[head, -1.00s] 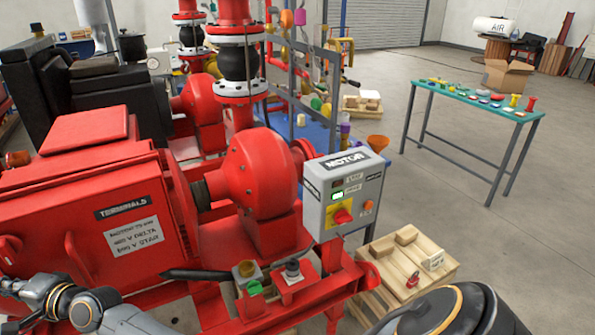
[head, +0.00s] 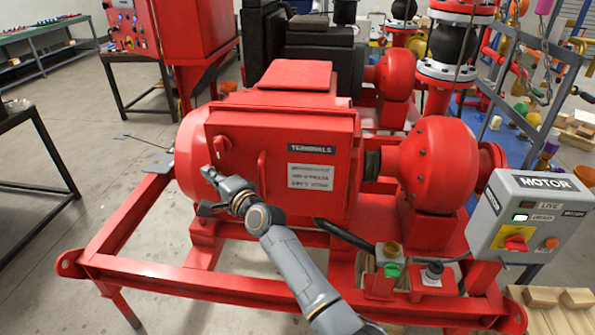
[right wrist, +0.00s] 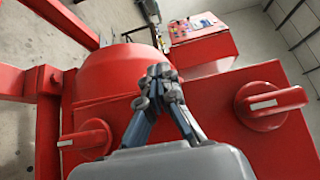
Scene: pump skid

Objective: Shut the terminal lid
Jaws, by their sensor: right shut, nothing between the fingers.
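The terminal lid (head: 325,205) is the red front panel of the motor's terminal box, with a "TERMINALS" label and a white plate. It appears to lie along the box front; I cannot tell whether a gap is left. A red turn knob (head: 222,145) sits at its upper left, and a red handle (head: 262,172) stands upright beside it. My right gripper (head: 207,172) is shut and empty, in front of the lid's left end, just below the knob. In the right wrist view its fingertips (right wrist: 160,72) meet between two red knobs (right wrist: 270,105). My left gripper is out of view.
The red skid frame (head: 200,283) runs below the motor. A grey MOTOR switch box (head: 530,215) stands at the right, and small push-button boxes (head: 388,270) sit at the front. A dark bench (head: 20,115) is at the left. Floor between is clear.

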